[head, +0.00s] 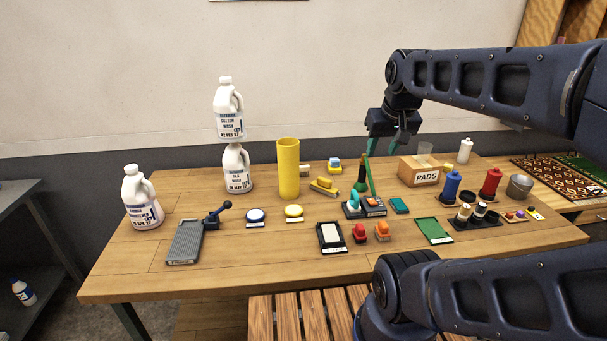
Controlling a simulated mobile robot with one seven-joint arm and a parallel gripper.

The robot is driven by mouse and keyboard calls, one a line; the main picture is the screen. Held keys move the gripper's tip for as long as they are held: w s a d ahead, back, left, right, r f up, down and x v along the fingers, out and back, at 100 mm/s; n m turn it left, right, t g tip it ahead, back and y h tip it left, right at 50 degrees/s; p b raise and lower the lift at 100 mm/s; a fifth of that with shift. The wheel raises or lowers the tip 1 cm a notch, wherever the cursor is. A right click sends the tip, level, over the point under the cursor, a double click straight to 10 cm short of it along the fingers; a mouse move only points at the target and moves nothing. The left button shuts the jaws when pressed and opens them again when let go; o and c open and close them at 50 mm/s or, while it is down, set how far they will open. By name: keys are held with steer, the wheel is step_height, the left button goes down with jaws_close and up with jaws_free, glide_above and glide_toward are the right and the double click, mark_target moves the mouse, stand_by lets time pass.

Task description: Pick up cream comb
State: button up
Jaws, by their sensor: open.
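No cream comb can be made out for certain at this size. A small pale, cream-looking piece (306,169) lies right of the yellow cylinder, towards the back of the table; I cannot tell if it is the comb. My gripper (387,152) has green fingers and points down above the back right of the table. It is open, with nothing visible between the fingers. It is to the right of the pale piece and higher.
The yellow cylinder (289,168) and a yellow-handled tool (324,186) are close to the pale piece. Stacked white jugs (237,170) stand left. The PADS box (420,172) and blue (452,184) and red (490,183) spools are at right.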

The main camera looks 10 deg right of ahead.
steer(key=w+a+r+n+g+h, duration=0.1)
steer(key=w+a+r+n, duration=0.2)
steer(key=w, duration=0.5)
steer(key=w+r+n+g, duration=0.1)
steer(key=w+r+n, duration=0.3)
steer(key=w, duration=0.5)
steer(key=w+a+r+n+h, duration=0.1)
steer(key=w+a+r+n, duration=0.1)
steer(key=w+r, duration=0.45)
steer(key=n+g+h, duration=0.2)
steer(key=n, duration=0.8)
glide_above(303, 166)
steer(key=s+a, duration=0.2)
steer(key=a, duration=0.1)
step_height(303, 166, down, 11)
steer(key=f, duration=1.1)
steer(key=w+d+f, duration=0.1)
steer(key=f, duration=2.3)
steer(key=shift+w+d+f, duration=0.15)
steer(key=shift+w+d, duration=0.05)
steer(key=shift+d, duration=0.1)
steer(key=shift+w+d+x, duration=0.15)
steer(key=shift+x, duration=1.2)
steer(key=shift+w+d+x, duration=0.1)
steer(key=shift+x, duration=1.3)
steer(key=shift+h, duration=0.3)
jaws_close()
